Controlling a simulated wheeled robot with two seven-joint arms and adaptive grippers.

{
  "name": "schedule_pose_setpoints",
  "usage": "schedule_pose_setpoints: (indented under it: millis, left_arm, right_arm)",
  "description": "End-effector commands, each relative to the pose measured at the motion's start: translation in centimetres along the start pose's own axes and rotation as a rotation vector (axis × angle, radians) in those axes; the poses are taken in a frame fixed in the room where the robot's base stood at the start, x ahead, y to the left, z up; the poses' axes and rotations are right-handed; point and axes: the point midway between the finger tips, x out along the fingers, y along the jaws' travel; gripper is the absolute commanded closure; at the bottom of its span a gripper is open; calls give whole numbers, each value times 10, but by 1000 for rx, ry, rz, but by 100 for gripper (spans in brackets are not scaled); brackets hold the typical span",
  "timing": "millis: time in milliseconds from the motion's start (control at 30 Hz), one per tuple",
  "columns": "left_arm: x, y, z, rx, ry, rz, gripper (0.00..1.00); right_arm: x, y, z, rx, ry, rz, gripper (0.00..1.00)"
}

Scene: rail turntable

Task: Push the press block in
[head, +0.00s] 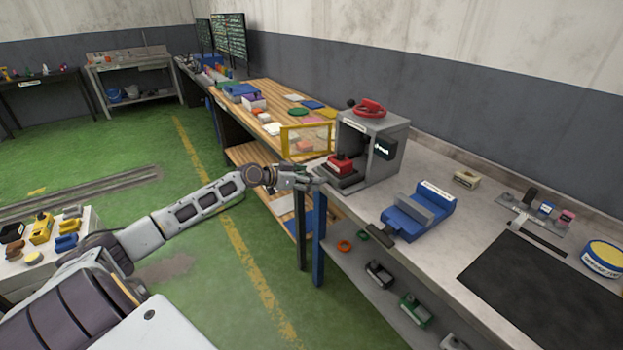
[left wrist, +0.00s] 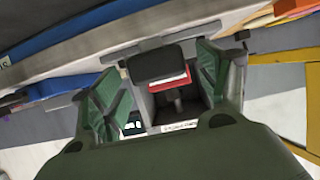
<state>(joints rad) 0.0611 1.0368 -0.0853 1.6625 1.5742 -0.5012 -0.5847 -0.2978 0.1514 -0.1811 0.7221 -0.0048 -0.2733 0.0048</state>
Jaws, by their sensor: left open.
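The press (head: 398,138) is a grey open-fronted housing with a red handwheel (head: 370,108) on top, at the near bench's far end. A red block (head: 340,163) sits on a dark base (head: 338,179) at its opening. My left gripper (head: 309,180) is just in front of that base, and I cannot tell whether it touches. In the left wrist view, the open green-padded fingers (left wrist: 164,82) stand either side of a dark piece (left wrist: 157,63) and the red block (left wrist: 171,82), with the press interior behind. My right gripper is out of view.
A yellow-framed clear door (head: 307,139) stands open left of the press. Several small parts lie on the wooden bench (head: 247,107) behind.

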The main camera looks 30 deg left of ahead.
Motion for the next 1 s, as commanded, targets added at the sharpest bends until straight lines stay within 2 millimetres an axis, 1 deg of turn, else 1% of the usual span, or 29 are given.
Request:
schedule_pose_setpoints:
  millis: [200,433,800,867,1000]
  left_arm:
    - [11,0,-1,-1,2,0,25]
    - [17,1,-1,1,1,1,25]
    - [18,1,-1,1,0,1,25]
    - [18,1,-1,1,0,1,31]
    - [18,1,-1,1,0,1,49]
  right_arm:
    - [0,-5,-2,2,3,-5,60]
    - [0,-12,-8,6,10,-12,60]
    - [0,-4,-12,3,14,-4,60]
    - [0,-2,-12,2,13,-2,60]
    - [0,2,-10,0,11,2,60]
